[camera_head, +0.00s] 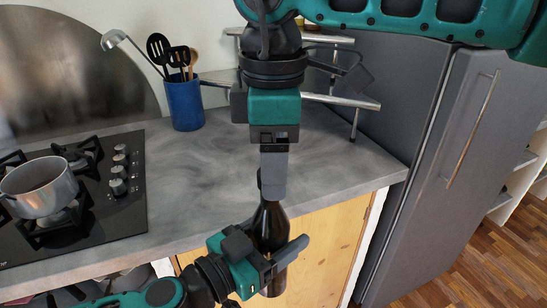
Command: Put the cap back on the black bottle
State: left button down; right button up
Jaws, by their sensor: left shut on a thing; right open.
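The black bottle (269,226) is upright, in front of the counter's front edge. My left gripper (274,252) is shut around its body, with a finger on the right side. My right gripper (273,192) comes down from above. Its grey fingers overlap the bottle's neck in this view and hide most of the neck and mouth. It is open. A small dark edge shows left of the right fingers; I cannot tell if it is the neck or the cap. I cannot make out the cap anywhere else.
The grey counter (230,165) has clear room behind the bottle. A stove (110,215) with a metal pot (40,188) is at left. A blue utensil holder (184,105) and a metal rack (340,100) stand at the back. A grey fridge (430,180) is at right.

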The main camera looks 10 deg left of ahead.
notch_tip(320, 180, up, 12)
dwell(0.6)
dwell(0.5)
